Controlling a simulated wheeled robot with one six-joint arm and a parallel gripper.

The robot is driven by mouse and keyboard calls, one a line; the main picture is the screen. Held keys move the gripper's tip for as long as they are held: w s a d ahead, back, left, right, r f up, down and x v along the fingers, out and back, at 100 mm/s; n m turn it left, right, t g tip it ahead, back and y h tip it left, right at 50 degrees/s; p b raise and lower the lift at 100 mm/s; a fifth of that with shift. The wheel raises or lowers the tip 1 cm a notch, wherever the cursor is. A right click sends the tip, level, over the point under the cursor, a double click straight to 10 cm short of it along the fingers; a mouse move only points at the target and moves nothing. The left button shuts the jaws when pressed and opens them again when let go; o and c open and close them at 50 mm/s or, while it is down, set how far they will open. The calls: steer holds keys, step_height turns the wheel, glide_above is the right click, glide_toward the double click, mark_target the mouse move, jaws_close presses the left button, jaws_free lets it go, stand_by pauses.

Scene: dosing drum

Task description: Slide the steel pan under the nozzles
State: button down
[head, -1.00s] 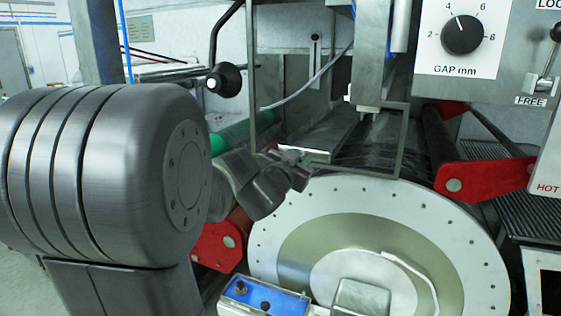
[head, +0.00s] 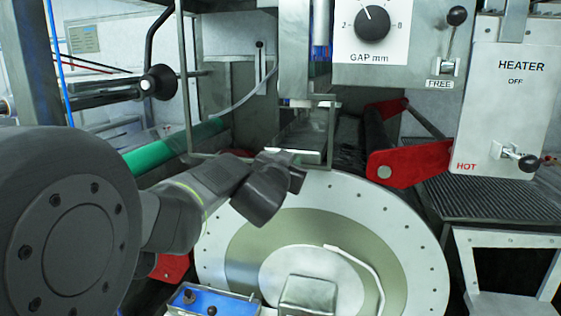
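The steel pan (head: 308,156) appears as a narrow grey tray with a bright front edge, above the top of the big drum (head: 398,222) in the head view. It sits inside a grey metal frame (head: 333,140). My gripper (head: 295,164) is at the pan's front edge, reaching in from the left. Its fingers are small, dark and seen from behind, so I cannot tell whether they are shut on the pan or only beside it. The nozzles cannot be made out clearly; a pale fitting (head: 308,103) shows just above the pan.
Red brackets (head: 410,163) flank the rollers right of the pan. A black-knobbed lever (head: 158,82) and green roller (head: 175,147) are at left. The gap dial (head: 373,22) and heater box (head: 508,95), marked HOT, are at right. A blue control box (head: 213,302) is below.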

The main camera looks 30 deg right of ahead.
steer(key=shift+s+f, duration=0.1)
steer(key=c, duration=1.3)
jaws_free()
steer(key=shift+d, duration=0.15)
steer(key=shift+o, duration=1)
steer(key=shift+s+d, duration=0.1)
steer(key=shift+s, duration=0.1)
steer(key=shift+w, duration=0.1)
steer(key=shift+s+a, duration=0.35)
steer(key=shift+a, duration=0.15)
steer(key=p+v, duration=0.3)
steer(key=v, duration=0.9)
steer(key=shift+s+a, duration=0.2)
steer(key=shift+a, duration=0.1)
steer(key=shift+w+d, duration=0.1)
